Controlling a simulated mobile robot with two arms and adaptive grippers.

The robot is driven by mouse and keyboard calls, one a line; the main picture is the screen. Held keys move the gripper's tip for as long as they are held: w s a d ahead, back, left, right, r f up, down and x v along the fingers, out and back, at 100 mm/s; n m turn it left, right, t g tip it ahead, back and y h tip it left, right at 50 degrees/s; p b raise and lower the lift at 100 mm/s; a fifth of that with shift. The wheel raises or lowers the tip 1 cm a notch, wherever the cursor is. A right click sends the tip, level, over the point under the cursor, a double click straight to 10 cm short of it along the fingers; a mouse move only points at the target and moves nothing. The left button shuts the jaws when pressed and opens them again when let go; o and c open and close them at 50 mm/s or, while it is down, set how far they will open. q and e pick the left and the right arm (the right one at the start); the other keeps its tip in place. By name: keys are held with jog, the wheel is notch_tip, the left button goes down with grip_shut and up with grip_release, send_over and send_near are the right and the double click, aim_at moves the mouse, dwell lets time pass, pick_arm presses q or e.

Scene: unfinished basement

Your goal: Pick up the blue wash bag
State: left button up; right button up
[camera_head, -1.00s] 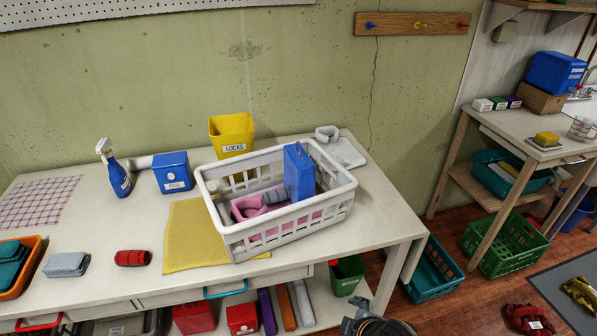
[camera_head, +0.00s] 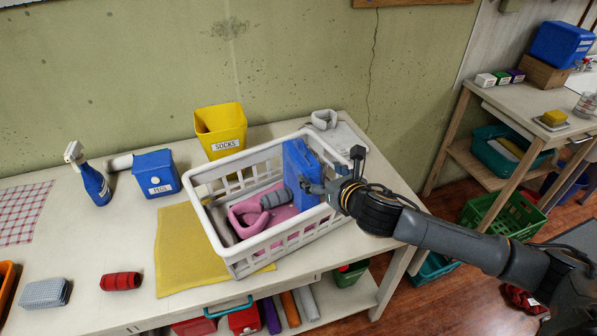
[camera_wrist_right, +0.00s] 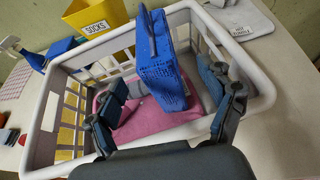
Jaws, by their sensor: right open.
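The blue wash bag (camera_head: 298,172) stands upright in the white laundry basket (camera_head: 255,245), toward its right side. My right gripper (camera_head: 334,172) is at the basket's right side, over the rim and close to the bag. In the right wrist view my right gripper (camera_wrist_right: 160,88) is open, its fingers apart to the left and right of the bag. I cannot tell whether they touch it. My left gripper is not in view.
Pink cloth (camera_head: 262,210) and a grey roll lie in the basket. A yellow socks bin (camera_head: 221,128) stands behind it, a blue box (camera_head: 156,175) and spray bottle (camera_head: 95,184) to its left. A yellow cloth (camera_head: 178,250) lies partly under the basket.

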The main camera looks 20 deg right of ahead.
aim_at(313, 170)
jog(key=x, duration=0.3)
jog(key=shift+x, duration=0.85)
jog(key=shift+p+x, duration=0.35)
jog(key=shift+x, duration=0.75)
jog(key=shift+a+p+x, duration=0.15)
jog(key=shift+p+x, duration=0.1)
jog(key=shift+x, duration=0.95)
jog(key=shift+a+p+x, duration=0.2)
jog(key=shift+x, duration=1)
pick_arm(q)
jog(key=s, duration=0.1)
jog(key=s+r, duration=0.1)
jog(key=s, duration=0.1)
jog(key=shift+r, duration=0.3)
pick_arm(e)
jog(key=shift+s+f, duration=0.1)
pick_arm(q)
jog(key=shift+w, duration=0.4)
pick_arm(e)
jog(key=c, duration=1)
